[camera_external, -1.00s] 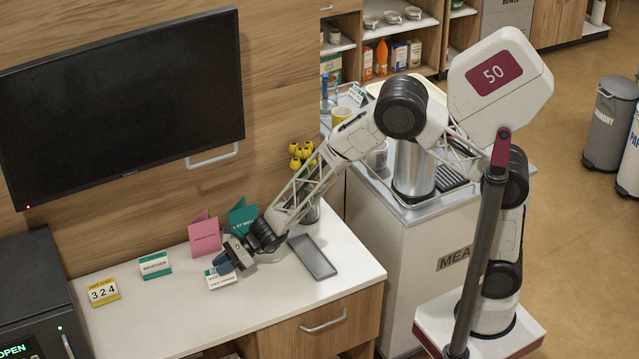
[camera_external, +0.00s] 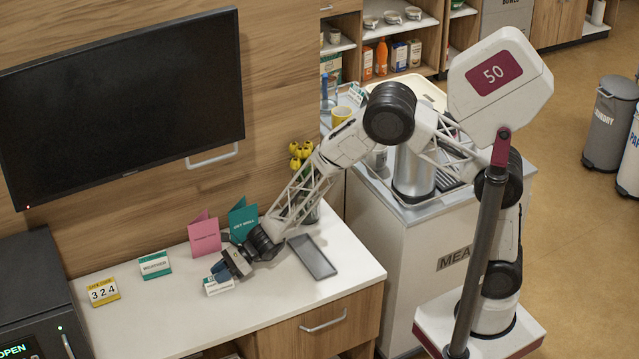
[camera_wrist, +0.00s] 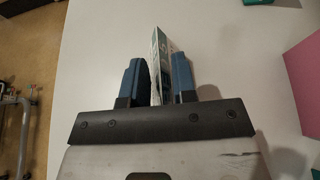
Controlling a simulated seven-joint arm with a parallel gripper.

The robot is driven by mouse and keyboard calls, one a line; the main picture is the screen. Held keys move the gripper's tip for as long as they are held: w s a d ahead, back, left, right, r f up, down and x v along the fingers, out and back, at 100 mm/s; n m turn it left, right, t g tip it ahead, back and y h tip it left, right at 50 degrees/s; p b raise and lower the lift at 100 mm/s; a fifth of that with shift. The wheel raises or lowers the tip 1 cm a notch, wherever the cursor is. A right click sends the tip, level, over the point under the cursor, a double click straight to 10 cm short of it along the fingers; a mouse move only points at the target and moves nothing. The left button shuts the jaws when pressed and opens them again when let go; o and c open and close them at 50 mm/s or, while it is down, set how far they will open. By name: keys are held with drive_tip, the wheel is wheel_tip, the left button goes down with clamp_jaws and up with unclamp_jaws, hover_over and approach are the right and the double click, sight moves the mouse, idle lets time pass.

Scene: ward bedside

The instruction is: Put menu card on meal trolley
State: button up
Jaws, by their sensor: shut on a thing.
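A small white card with a teal top (camera_external: 219,286), probably the menu card, stands on the white counter; its print is too small to read. My gripper (camera_external: 223,269) reaches down over it from the right. In the wrist view, my gripper's (camera_wrist: 160,78) two blue fingers are shut on the upright card (camera_wrist: 160,62), one on each side. I cannot tell whether its lower edge touches the counter. The meal trolley (camera_external: 420,265) stands right of the counter, its top partly hidden behind my arm.
On the counter (camera_external: 180,325) are a weather card (camera_external: 155,264), a yellow-topped number card (camera_external: 103,291), a pink card (camera_external: 205,236), a teal card (camera_external: 243,219) and a grey tray (camera_external: 312,257). A metal urn (camera_external: 412,180) and a yellow mug (camera_external: 341,115) stand on the trolley.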

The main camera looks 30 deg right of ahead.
drive_tip(key=shift+f, duration=0.1)
drive_tip(key=o, duration=0.9)
drive_tip(key=shift+v, duration=6.05)
drive_tip(key=shift+o, duration=0.6)
